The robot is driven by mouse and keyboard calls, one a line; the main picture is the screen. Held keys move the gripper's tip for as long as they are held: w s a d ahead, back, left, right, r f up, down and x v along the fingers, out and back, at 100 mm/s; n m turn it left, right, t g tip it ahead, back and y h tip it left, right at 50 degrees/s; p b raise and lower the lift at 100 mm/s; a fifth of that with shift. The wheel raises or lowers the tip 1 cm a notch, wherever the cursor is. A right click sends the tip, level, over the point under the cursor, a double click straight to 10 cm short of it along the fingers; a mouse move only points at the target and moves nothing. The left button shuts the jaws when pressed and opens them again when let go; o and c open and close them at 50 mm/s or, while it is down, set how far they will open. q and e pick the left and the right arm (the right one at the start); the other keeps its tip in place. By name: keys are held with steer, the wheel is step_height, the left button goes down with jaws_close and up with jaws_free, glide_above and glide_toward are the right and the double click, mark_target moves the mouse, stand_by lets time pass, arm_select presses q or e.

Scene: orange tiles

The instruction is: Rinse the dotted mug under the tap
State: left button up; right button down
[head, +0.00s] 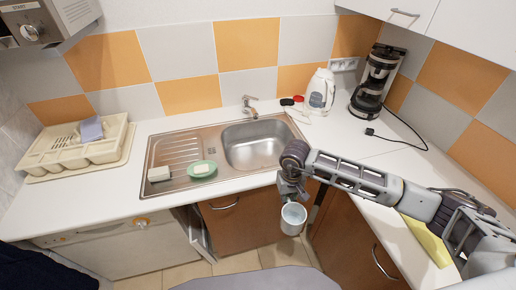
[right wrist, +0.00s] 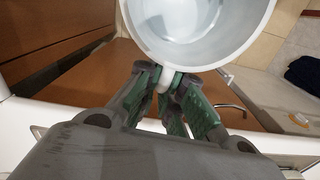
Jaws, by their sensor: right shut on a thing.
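My right gripper (head: 289,192) is shut on the handle of a pale mug (head: 293,217). The mug hangs in front of the counter's front edge, before the lower cabinets, apart from the sink. In the right wrist view the mug (right wrist: 200,40) shows its open mouth and a whitish inside, and the fingers (right wrist: 168,82) pinch its handle. I cannot make out dots on it. The metal tap (head: 249,106) stands at the back of the steel sink basin (head: 255,146), behind and left of the mug. My left gripper is not in view.
A green dish (head: 202,169) with soap and a sponge (head: 159,174) lie on the drainboard. A cream dish rack (head: 80,155) stands at the left. The basin looks empty.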

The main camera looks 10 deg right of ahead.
steer(key=a+r+p, duration=0.2)
steer(key=a, duration=0.6)
steer(key=shift+w+d+r+n, duration=0.1)
steer(key=shift+w+d+n, duration=0.55)
steer(key=shift+n, duration=4.95)
steer(key=shift+w+d+r+n, duration=0.15)
steer(key=shift+w+d+n, duration=0.4)
steer(key=shift+n, duration=5.05)
steer(key=shift+w+d+r+n, duration=0.1)
steer(key=shift+w+d+n, duration=0.55)
steer(key=shift+n, duration=4.95)
